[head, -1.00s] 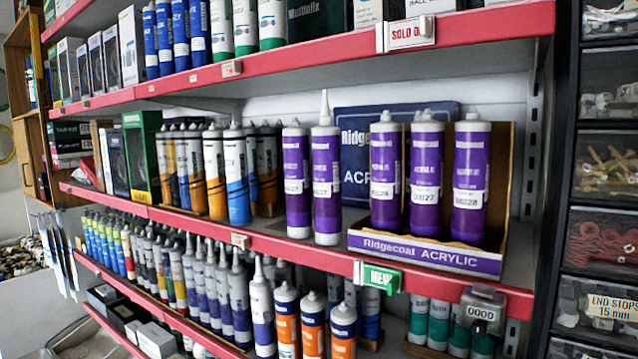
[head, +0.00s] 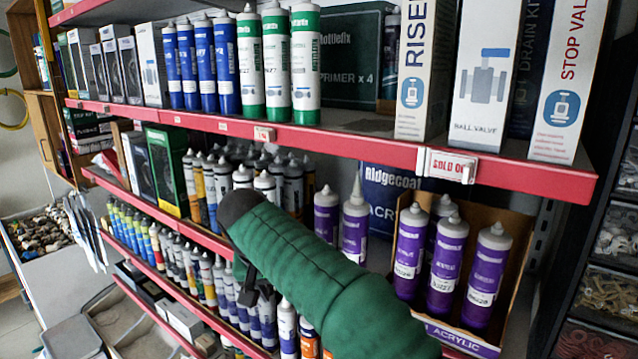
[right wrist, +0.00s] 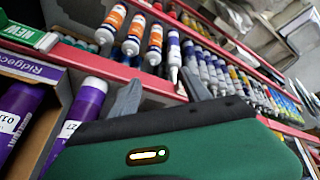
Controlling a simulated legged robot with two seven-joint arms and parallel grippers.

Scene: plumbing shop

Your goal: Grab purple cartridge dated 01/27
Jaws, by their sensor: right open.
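Two purple cartridges stand on the middle shelf, a left one (head: 326,215) and a right one (head: 355,228) with a taller nozzle. Several more purple cartridges (head: 447,262) stand in an open display box (head: 462,338) to their right. Their date labels are too small to read surely in the head view. In the right wrist view, a purple cartridge (right wrist: 84,108) at the left carries a label ending in "27", partly hidden by my wrist. My right gripper (right wrist: 160,85) is open and empty, its grey fingers pointing toward the shelf. My left gripper is out of view.
My green-sleeved right arm crosses the head view, hiding part of the middle shelf. The red-edged upper shelf (head: 330,137) holds boxes and hangs close above. Dark and orange cartridges (right wrist: 132,34) crowd the shelves. Drawers (head: 610,235) stand at the right.

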